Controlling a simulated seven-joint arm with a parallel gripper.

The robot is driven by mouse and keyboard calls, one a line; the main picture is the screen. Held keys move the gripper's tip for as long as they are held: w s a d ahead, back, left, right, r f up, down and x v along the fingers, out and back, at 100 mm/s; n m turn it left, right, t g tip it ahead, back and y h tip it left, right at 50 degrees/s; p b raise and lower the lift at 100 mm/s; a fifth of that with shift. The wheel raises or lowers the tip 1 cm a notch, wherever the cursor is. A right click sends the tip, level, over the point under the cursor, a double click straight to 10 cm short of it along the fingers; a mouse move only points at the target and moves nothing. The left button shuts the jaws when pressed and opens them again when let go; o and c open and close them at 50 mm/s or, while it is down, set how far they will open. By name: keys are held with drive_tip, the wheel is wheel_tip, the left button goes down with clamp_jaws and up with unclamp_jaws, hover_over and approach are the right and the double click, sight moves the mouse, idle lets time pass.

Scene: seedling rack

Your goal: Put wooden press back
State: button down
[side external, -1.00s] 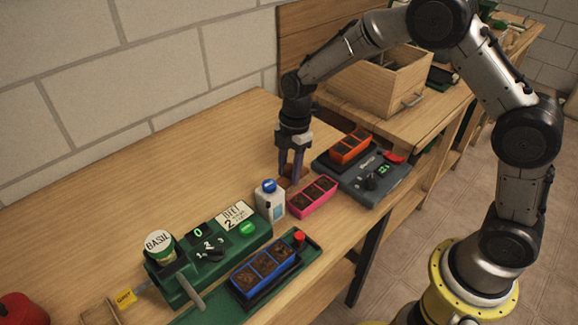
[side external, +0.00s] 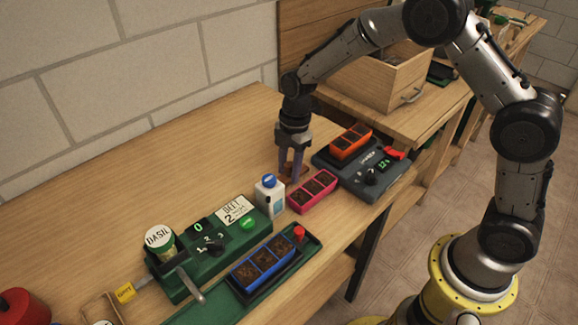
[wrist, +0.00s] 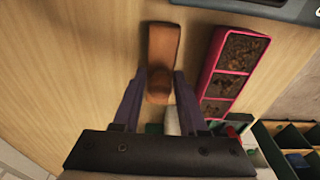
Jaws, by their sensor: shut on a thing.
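The wooden press (wrist: 161,58) is a brown block in the wrist view, lying lengthwise away from me. Its near end sits between the two purple fingers of my gripper (wrist: 159,78), which is shut on it. In the side external view my gripper (side external: 290,174) points straight down at the bench, with the press (side external: 285,171) mostly hidden by the fingers. The press is at or close to the bench top; I cannot tell whether it touches. A pink tray with soil cells (side external: 313,190) stands close beside it, apart from the fingers.
A white bottle with a blue cap (side external: 269,196) stands near my gripper. A grey scale (side external: 390,187) carries an orange tray (side external: 351,142). A green seeder (side external: 188,287) and a blue tray (side external: 263,264) are nearer the camera. Bench behind my gripper is clear.

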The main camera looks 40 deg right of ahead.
drive_tip(key=shift+c, duration=1.8)
unclamp_jaws()
drive_tip(key=s+d+r+t, duration=0.1)
drive_tip(key=s+d+r, duration=0.1)
drive_tip(key=r, duration=0.9)
drive_tip(key=s+d+r+t, duration=0.1)
drive_tip(key=s+r, duration=0.1)
drive_tip(key=r, duration=1)
drive_tip(key=s+d+r+m+t, duration=0.2)
drive_tip(key=s+r+m, duration=0.2)
drive_tip(key=s, duration=0.6)
drive_tip(key=s+d+f+m, duration=0.1)
drive_tip(key=s+f+m, duration=0.2)
drive_tip(key=s+m, duration=0.4)
drive_tip(key=s+d+f+m+t+h, duration=0.1)
drive_tip(key=s+f+m, duration=0.3)
drive_tip(key=s+m, duration=0.2)
drive_tip(key=shift+s+d+m+t, duration=0.3)
drive_tip(key=shift+s+m, duration=0.05)
drive_tip(key=shift+m, duration=0.15)
